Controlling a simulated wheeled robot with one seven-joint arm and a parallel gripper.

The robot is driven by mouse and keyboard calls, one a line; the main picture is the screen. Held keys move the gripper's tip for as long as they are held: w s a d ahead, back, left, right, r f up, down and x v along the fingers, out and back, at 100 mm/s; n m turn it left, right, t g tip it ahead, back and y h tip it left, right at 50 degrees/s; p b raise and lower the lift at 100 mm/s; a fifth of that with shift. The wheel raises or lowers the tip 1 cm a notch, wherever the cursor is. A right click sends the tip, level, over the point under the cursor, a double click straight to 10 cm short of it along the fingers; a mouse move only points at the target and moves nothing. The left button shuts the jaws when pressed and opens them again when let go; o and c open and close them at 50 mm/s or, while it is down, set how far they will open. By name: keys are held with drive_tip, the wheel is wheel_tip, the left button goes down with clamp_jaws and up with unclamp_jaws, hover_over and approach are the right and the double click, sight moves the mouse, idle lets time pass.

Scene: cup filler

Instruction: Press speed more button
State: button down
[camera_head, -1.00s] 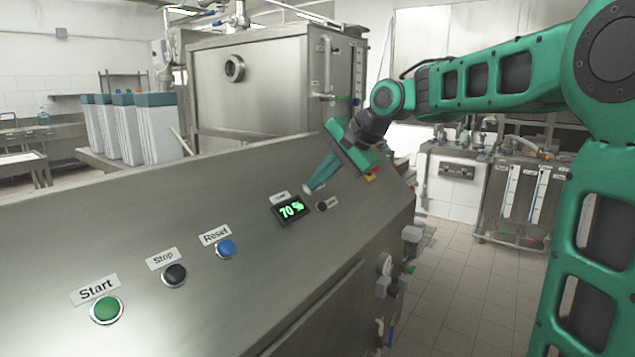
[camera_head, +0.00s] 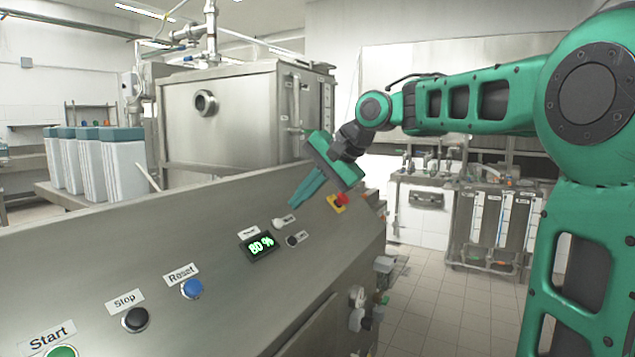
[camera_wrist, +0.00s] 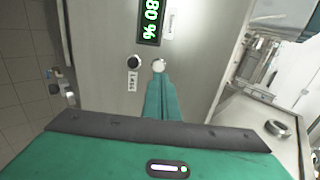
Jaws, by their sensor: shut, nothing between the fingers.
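The speed display (camera_head: 260,245) on the steel panel reads 80 %. In the wrist view, the display (camera_wrist: 150,22), the black button (camera_wrist: 133,62) and the white button (camera_wrist: 158,66) show ahead of the fingers. My gripper (camera_head: 293,204) is shut and empty. In the head view its tips stand a little apart from the white button. In the wrist view the tips (camera_wrist: 160,78) point at the white button.
Start (camera_head: 62,352), Stop (camera_head: 135,320) and Reset (camera_head: 192,289) buttons run along the panel at the lower left. A red knob (camera_head: 342,199) on a yellow base sits right of my gripper. A steel tank (camera_head: 235,120) stands behind the panel.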

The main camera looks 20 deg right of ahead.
drive_tip(key=v, duration=0.7)
drive_tip(key=shift+d, duration=0.3)
idle(1.0)
